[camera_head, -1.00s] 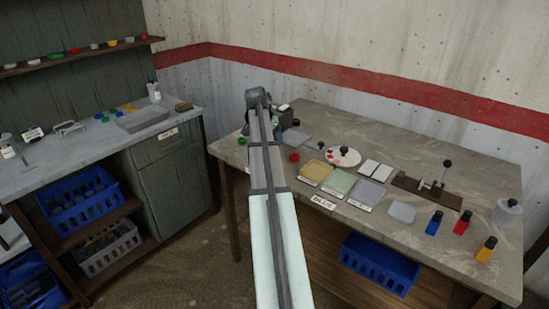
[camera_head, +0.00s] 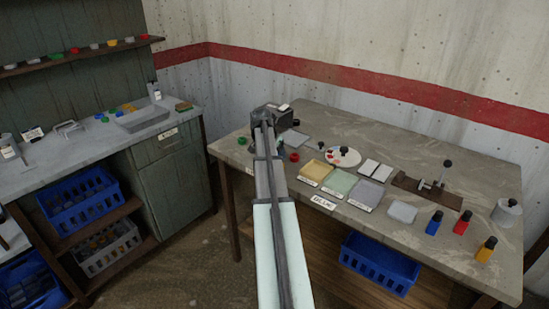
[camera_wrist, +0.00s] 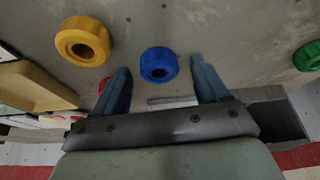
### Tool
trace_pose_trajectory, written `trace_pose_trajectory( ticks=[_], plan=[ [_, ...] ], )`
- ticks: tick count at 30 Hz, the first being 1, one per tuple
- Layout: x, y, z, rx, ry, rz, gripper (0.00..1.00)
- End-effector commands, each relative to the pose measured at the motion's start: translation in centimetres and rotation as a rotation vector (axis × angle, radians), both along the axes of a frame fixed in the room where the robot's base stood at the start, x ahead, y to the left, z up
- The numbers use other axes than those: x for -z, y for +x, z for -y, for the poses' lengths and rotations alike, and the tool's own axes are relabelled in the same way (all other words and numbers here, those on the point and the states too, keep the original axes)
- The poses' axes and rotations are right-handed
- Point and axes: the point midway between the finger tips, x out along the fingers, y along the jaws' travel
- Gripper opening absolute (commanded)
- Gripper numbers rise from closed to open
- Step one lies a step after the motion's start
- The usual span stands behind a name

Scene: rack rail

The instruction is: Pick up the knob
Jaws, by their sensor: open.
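In the wrist view, a round blue knob (camera_wrist: 159,64) with a dark centre hole sits on the grey table, between and just beyond the tips of my gripper's two fingers. My gripper (camera_wrist: 161,72) is open and empty. A larger yellow knob (camera_wrist: 84,41) lies to the left, and a green knob (camera_wrist: 308,56) is cut by the right edge. A red knob (camera_wrist: 103,86) is partly hidden by the left finger. In the head view, the red knob (camera_head: 294,157) and green knob (camera_head: 241,140) flank my arm, which hides the blue and yellow ones.
The wrist view shows a yellow tray (camera_wrist: 40,88) at left. In the head view, a round white dish (camera_head: 343,157), coloured mats, a lever fixture (camera_head: 428,188) and several bottles occupy the table's middle and right. A dark box (camera_head: 287,120) stands close behind my arm's end.

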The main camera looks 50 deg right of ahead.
Motion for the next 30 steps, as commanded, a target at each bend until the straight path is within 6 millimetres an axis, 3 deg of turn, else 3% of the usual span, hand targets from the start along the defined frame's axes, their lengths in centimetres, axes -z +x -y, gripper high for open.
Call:
trace_pose_trajectory(
  ticks=[6,25,30],
  plan=[
    [0.07,-0.01,0.04,0.000,0.000,0.000,0.74],
    [0.05,-0.02,0.04,0.000,0.000,0.000,0.13],
    [0.04,-0.02,0.04,0.000,0.000,0.000,0.12]
  ],
)
